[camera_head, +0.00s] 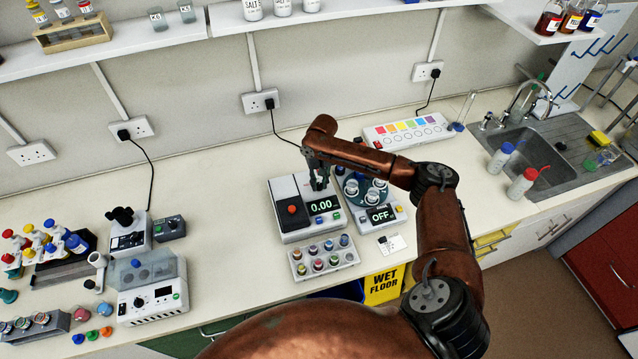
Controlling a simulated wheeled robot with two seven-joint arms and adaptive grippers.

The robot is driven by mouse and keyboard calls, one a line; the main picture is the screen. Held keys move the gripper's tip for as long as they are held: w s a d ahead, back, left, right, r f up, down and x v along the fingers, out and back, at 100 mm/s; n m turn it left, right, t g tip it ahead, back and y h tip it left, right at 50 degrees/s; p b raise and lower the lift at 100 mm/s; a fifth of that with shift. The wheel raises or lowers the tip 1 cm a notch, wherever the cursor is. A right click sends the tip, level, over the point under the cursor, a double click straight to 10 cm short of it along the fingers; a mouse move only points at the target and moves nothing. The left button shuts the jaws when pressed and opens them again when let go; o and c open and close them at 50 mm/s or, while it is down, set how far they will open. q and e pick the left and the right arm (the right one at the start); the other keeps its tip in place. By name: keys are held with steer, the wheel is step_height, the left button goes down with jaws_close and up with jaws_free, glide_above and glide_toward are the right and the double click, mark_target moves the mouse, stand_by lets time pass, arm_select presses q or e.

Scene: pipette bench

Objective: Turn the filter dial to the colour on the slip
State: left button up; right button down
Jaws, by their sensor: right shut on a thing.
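A white and dark instrument (291,232) with a red knob and a green "0.00" display stands mid-bench. My right gripper (318,186) points down onto the instrument's upper right part, just behind the display. It is shut on a small part there, apparently the filter dial, which the fingers and arm hide; its setting cannot be read. A small white card (392,244), possibly the slip, lies at the bench front; its marks are too small to read. My left gripper is not in view.
A rack of coloured caps (324,258) stands in front of the instrument. An "OFF" device (372,217) with a round vessel holder is close on its right. A colour-square panel (408,131) lies behind.

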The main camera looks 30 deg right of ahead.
steer(key=shift+r+n+p, duration=0.2)
steer(key=shift+n+p, duration=0.5)
steer(key=shift+p, duration=0.35)
steer(key=n+p, duration=0.2)
steer(key=shift+p, duration=0.35)
steer(key=n+p, duration=0.2)
steer(key=n, duration=0.2)
steer(key=shift+w, duration=0.1)
steer(key=n+p, duration=0.1)
steer(key=n, duration=0.2)
steer(key=shift+f+n+p, duration=0.1)
steer(key=shift+n+p, duration=0.2)
steer(key=shift+w+n+p, duration=0.1)
steer(key=shift+n+p, duration=0.3)
steer(key=shift+n, duration=1.9)
steer(key=c, duration=1.7)
jaws_free()
steer(key=shift+f, duration=0.1)
steer(key=shift+c, duration=0.2)
